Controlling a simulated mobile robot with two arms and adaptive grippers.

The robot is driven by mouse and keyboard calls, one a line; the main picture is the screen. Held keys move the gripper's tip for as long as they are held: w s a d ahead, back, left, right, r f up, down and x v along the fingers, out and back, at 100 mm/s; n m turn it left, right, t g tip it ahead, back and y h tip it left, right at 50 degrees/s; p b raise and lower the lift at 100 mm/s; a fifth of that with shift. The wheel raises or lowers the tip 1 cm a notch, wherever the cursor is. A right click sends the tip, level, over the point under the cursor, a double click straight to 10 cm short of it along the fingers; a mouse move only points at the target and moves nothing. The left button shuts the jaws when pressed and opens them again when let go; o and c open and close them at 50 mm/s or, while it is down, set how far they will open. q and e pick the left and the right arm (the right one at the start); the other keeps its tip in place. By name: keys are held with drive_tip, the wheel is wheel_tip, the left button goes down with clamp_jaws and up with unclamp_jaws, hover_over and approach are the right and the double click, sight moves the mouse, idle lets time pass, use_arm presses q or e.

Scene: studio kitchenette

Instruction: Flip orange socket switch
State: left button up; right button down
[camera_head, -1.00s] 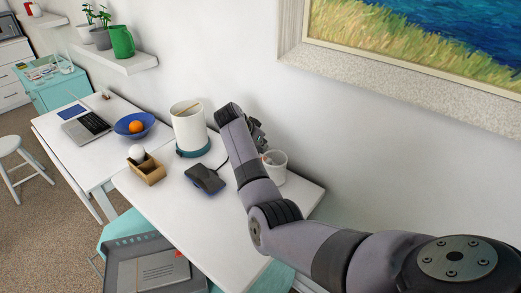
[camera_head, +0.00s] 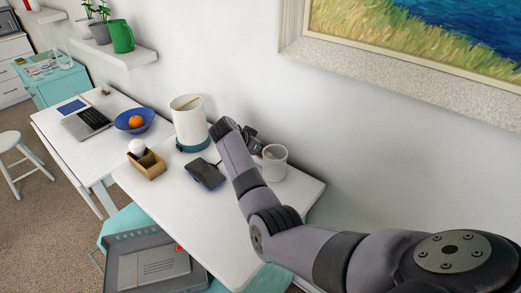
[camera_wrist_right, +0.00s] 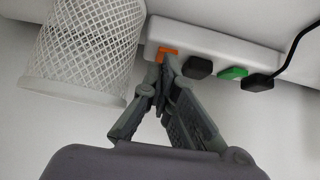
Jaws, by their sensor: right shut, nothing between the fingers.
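The orange socket switch (camera_wrist_right: 163,51) shows in the right wrist view at the left end of a white power strip (camera_wrist_right: 220,45). My right gripper (camera_wrist_right: 161,72) is shut and empty, its fingertips just at the lower edge of the orange switch and covering a little of it. I cannot tell whether they touch it. In the head view my right gripper (camera_head: 252,142) is mostly hidden by its own wrist, low over the back of the white desk. The power strip cannot be made out there. My left gripper is out of view.
A white mesh cup (camera_wrist_right: 85,45) stands close left of the fingers. Black plugs (camera_wrist_right: 197,68) and a green switch (camera_wrist_right: 233,73) sit farther right on the strip. In the head view, a white cylindrical container (camera_head: 189,122) and a dark device (camera_head: 205,173) are beside my arm.

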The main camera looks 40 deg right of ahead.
drive_tip(key=shift+d, duration=0.1)
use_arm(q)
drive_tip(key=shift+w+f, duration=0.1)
use_arm(e)
drive_tip(key=shift+w+d+r, duration=0.25)
drive_tip(key=shift+d+r, duration=0.05)
drive_tip(key=shift+d, duration=0.4)
drive_tip(key=shift+r, duration=0.15)
